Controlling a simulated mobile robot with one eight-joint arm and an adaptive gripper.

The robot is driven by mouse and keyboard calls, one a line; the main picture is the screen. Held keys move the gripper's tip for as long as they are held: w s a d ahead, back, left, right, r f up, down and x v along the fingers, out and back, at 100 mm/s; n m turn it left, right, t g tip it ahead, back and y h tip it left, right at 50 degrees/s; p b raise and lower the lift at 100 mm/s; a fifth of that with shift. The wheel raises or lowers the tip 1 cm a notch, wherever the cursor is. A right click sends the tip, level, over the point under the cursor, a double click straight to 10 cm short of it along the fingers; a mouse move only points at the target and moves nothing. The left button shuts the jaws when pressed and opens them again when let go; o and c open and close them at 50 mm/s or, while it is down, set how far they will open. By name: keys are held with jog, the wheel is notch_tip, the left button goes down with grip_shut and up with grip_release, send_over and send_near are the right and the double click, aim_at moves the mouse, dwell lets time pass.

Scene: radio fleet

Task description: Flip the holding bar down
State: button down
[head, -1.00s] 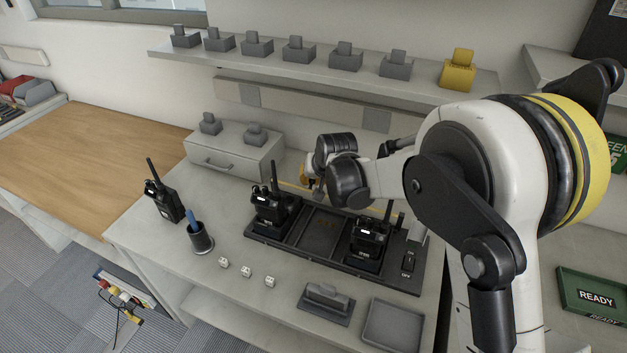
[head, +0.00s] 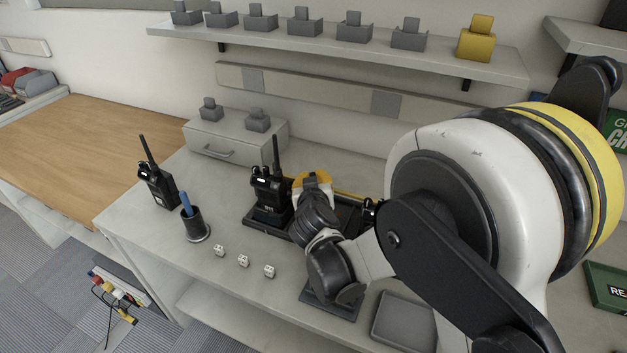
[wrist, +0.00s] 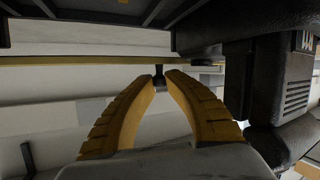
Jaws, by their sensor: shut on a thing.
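The holding bar (head: 350,194) is a thin yellow bar along the back of the dark charging tray (head: 262,234), partly hidden by my arm in the head view. In the wrist view the bar (wrist: 90,61) runs level across the picture, just beyond my fingertips. My gripper (wrist: 160,82) has its two yellow fingers closed in around a small dark knob (wrist: 159,76) at the bar. In the head view my arm covers the fingertips and the middle of the tray.
A radio (head: 270,190) stands at the tray's left end, close to my wrist. Another radio (head: 157,185), a pen cup (head: 196,228) and small dice (head: 243,260) are on the bench to the left. A shelf (head: 430,62) runs above. The drawer unit (head: 235,145) stands behind.

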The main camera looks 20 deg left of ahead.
jog(key=shift+f, duration=0.1)
dwell(0.3)
jog(key=c, duration=1.3)
grip_release()
jog(key=shift+c, duration=0.2)
jog(key=v, duration=1.2)
jog(key=shift+s+f, duration=0.15)
jog(key=shift+f, duration=0.05)
